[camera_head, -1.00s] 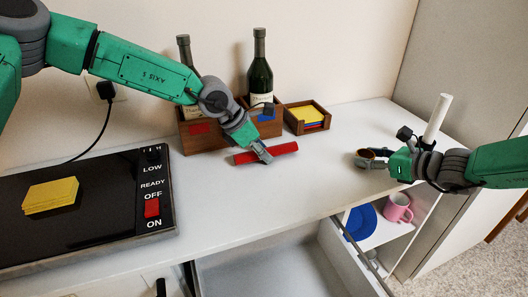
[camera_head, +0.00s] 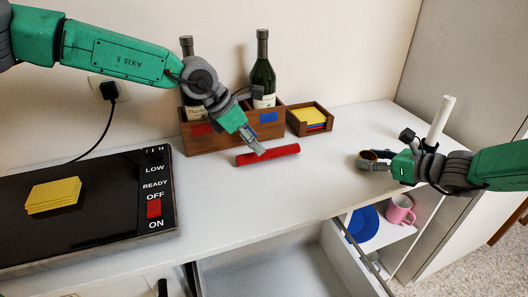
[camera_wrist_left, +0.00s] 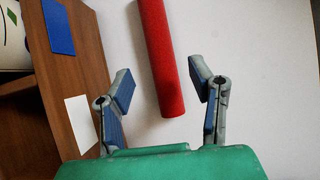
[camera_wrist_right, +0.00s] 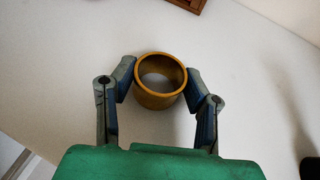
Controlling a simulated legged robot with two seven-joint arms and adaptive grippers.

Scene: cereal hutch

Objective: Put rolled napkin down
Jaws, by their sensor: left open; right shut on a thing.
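The rolled napkin (camera_head: 272,155) is a red cylinder lying on the white counter in front of the wooden bottle box. My right gripper (camera_head: 370,160) is shut on a yellow-brown ring (camera_wrist_right: 158,101) at the counter's right side. In the right wrist view its fingers hold the ring from both sides, with the opening facing up.
The wooden box (camera_head: 225,137) holds two bottles. A small wooden tray (camera_head: 309,126) with coloured squares stands beside it. A white cylinder (camera_head: 440,122) stands behind my right gripper. A black cooktop (camera_head: 110,210) with yellow squares is at left. An open drawer (camera_head: 270,270) is below. The middle counter is clear.

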